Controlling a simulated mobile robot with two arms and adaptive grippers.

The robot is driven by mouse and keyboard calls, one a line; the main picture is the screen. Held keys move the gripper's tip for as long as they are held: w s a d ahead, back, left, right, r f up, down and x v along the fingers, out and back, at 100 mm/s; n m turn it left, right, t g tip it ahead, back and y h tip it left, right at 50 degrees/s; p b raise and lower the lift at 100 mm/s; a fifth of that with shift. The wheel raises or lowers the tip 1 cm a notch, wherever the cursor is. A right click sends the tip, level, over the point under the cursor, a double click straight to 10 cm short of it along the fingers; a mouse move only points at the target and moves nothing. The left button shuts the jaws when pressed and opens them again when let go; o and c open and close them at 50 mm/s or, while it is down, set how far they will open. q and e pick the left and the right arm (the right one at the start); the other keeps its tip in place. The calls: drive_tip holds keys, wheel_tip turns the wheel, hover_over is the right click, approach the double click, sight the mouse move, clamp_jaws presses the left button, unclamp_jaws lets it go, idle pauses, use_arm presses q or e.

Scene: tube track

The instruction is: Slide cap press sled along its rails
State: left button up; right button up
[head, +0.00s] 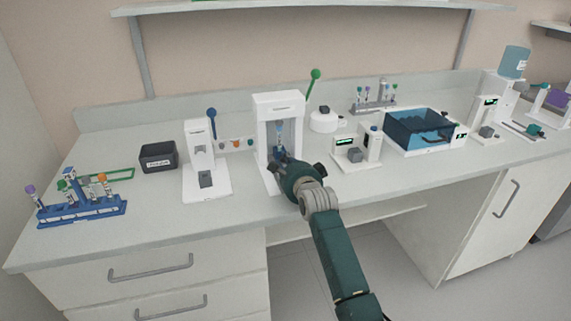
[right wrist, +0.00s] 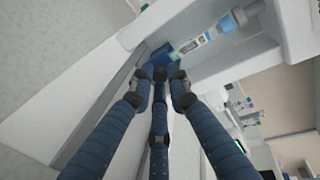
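The cap press, a tall white frame (head: 280,102), stands near the middle of the bench, with a green-knobbed lever (head: 315,75) at its upper right. Its small blue sled (head: 279,154) sits low inside the frame, with a tube (head: 280,132) upright above it. My right gripper (head: 281,164) is low at the front of the press, at the sled. In the right wrist view the three fingertips of this gripper (right wrist: 161,76) are close together just in front of the blue sled (right wrist: 162,55). Whether they grip it is unclear. The rails are mostly hidden. My left gripper is out of view.
A white device with a blue-knobbed lever (head: 199,150) stands left of the press, and a small white device (head: 357,152) stands close right. A blue tube rack (head: 83,210) is at far left, and a blue-lidded box (head: 416,132) farther right. The bench front is clear.

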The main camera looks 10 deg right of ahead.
drive_tip(key=shift+o, duration=0.5)
drive_tip(key=shift+w+d, duration=0.1)
drive_tip(key=shift+w, duration=0.2)
drive_tip(key=shift+s, duration=0.1)
drive_tip(key=v, duration=1.2)
